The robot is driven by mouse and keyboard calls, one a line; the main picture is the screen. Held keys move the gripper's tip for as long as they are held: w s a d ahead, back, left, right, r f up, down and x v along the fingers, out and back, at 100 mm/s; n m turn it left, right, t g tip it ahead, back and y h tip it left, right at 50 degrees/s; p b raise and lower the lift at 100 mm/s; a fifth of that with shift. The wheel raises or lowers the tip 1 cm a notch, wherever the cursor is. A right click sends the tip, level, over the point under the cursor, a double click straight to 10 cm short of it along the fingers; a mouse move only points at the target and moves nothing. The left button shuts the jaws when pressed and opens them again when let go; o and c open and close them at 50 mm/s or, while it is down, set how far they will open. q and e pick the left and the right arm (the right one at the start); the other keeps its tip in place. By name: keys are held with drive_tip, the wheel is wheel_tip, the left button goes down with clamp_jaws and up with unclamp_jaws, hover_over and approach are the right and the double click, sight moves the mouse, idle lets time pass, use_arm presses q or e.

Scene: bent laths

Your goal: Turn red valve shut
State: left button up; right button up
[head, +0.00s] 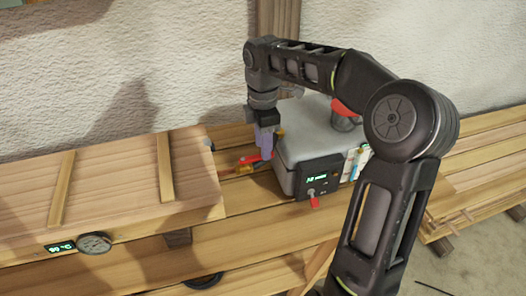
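A red handle (250,159), which looks like the red valve, sits low at the left side of a grey box (305,125), near a brass-coloured part. My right gripper (265,154) points down beside the box's left wall, with its fingers right at the red handle. The fingers overlap in this view, so I cannot tell their opening or whether they touch the handle. The box also has a small red lever (314,202) below its green display and a red part (345,107) on top, partly behind my arm. My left gripper is out of view.
A long wooden box (110,195) with two battens lies to the left, with a dial gauge (94,243) and a small display on its front. Stacked boards (480,165) lie at the right. A rough pale wall stands close behind.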

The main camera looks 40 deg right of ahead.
drive_tip(key=shift+f, duration=1)
drive_tip(key=shift+c, duration=0.4)
clamp_jaws()
